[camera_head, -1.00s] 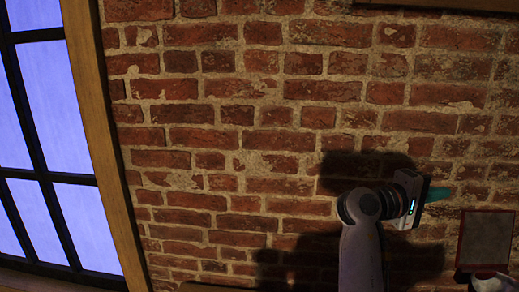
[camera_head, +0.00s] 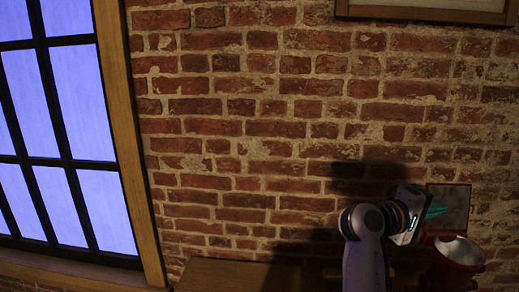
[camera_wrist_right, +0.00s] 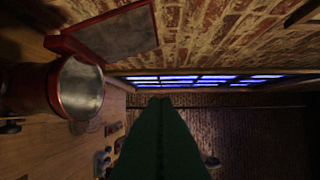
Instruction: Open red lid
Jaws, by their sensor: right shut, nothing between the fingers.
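A red jar (camera_head: 440,268) with a pale round opening stands at the lower right of the head view. Its red-edged square lid (camera_head: 450,205) stands raised behind the opening. In the right wrist view the jar (camera_wrist_right: 75,88) is at the left, its mouth uncovered, and the lid (camera_wrist_right: 118,36) is swung up beside it. My right gripper (camera_head: 440,211) has its teal fingers in front of the lid in the head view; I cannot tell whether they touch it. In the wrist view its fingers (camera_wrist_right: 160,100) are together and empty, apart from the jar and lid. My left gripper is out of view.
A brick wall (camera_head: 250,130) is behind, with a window (camera_head: 70,130) at the left and a wooden frame (camera_head: 430,12) at the top. A wooden surface (camera_head: 225,273) runs along the bottom. Small items (camera_wrist_right: 103,160) lie on the wood in the wrist view.

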